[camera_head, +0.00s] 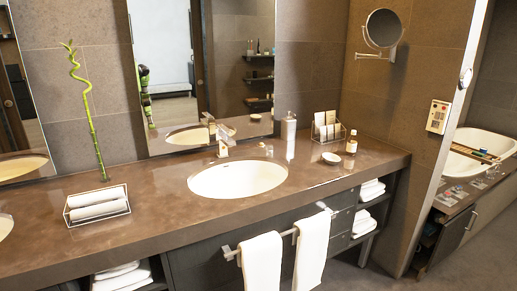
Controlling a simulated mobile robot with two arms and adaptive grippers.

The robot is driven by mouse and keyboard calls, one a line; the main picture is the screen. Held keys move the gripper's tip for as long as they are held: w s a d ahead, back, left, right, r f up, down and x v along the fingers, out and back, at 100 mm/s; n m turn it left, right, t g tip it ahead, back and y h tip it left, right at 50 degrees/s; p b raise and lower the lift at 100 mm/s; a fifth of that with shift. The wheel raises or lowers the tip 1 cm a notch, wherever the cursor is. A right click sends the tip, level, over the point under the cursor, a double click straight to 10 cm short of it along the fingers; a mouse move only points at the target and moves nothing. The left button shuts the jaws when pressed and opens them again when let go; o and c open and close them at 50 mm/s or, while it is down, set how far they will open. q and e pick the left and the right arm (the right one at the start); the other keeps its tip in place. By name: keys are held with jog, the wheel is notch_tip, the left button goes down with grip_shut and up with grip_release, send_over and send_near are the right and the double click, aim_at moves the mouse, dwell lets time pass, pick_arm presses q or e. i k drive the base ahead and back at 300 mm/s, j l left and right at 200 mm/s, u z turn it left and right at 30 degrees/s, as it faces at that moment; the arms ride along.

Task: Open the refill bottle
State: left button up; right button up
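Two bottles stand upright on the vanity counter, and I cannot tell for sure which is the refill bottle. A small amber bottle (351,146) with a white label stands at the right end of the counter. Its top appears pale, and the cap detail is too small to tell. A pale, taller dispenser bottle (288,131) stands behind the sink, against the mirror. Neither of my grippers is in view, and nothing touches either bottle.
A small round dish (332,158) lies just left of the amber bottle, and a wire holder (328,133) with cards stands behind. The sink (237,178) and faucet (223,142) are at the middle. A towel tray (97,205) and bamboo stalk (92,125) are left. White towels (262,263) hang in front.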

aim_at(351, 148)
jog(key=i+l+u, duration=0.1)
jog(key=l, duration=0.25)
jog(key=i+l+u, duration=0.25)
jog(key=i+l, duration=0.15)
jog(key=l, duration=0.35)
jog(key=i+l+u, duration=0.15)
jog(key=l, duration=0.25)
jog(key=i+l+u, duration=0.1)
jog(key=l, duration=0.3)
jog(key=i+l+u, duration=0.15)
jog(key=l, duration=0.25)
